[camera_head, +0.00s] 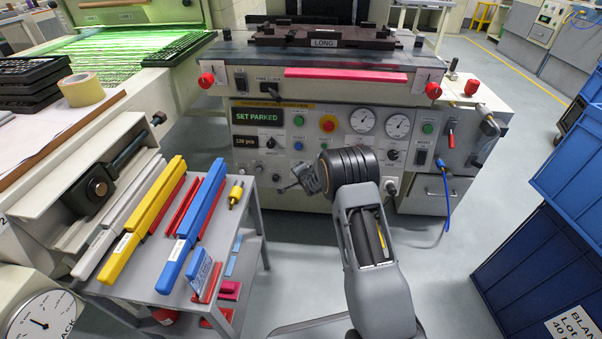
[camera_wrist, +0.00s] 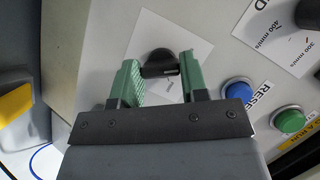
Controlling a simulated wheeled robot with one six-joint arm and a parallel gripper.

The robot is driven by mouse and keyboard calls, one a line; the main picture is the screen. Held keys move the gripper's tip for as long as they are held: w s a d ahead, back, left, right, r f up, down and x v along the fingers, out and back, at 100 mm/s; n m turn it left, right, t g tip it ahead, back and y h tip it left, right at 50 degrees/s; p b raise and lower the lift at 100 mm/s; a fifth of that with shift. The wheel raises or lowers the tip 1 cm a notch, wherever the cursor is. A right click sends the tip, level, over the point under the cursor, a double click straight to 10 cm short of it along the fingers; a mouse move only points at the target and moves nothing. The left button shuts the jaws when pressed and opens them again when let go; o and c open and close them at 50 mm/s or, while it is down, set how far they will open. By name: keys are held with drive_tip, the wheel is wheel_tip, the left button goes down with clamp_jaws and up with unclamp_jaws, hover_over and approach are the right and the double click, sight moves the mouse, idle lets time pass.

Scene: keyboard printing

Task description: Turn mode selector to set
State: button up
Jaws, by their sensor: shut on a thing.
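The mode selector (camera_wrist: 158,63) is a small black knob on a white label plate (camera_wrist: 140,28) in the wrist view. The green fingers of my gripper (camera_wrist: 161,77) are shut on it, one finger on each side. The knob's bar lies crosswise between the fingertips in that view. The selector's lettering is not readable. In the head view my gripper (camera_head: 292,182) reaches left from my arm to the lower part of the machine's front panel. The panel's display (camera_head: 258,116) reads "SET PARKED".
A blue reset button (camera_wrist: 237,90) and a green button (camera_wrist: 289,119) sit close to my gripper. A speed dial (camera_wrist: 310,12) is at the upper right. A grey cart with coloured bars (camera_head: 188,240) stands at the left, and blue crates (camera_head: 545,255) stand at the right.

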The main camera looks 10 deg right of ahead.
drive_tip(key=shift+n+g, duration=0.3)
drive_tip(key=shift+n, duration=0.4)
drive_tip(key=o, duration=0.9)
drive_tip(key=p+v, duration=0.1)
drive_tip(key=v, duration=0.3)
drive_tip(key=p+v, duration=0.2)
drive_tip(key=v, duration=0.3)
drive_tip(key=p+v, duration=0.1)
drive_tip(key=v, duration=0.3)
drive_tip(key=shift+s+a+r+p, duration=0.25)
drive_tip(key=shift+s+r+p, duration=0.05)
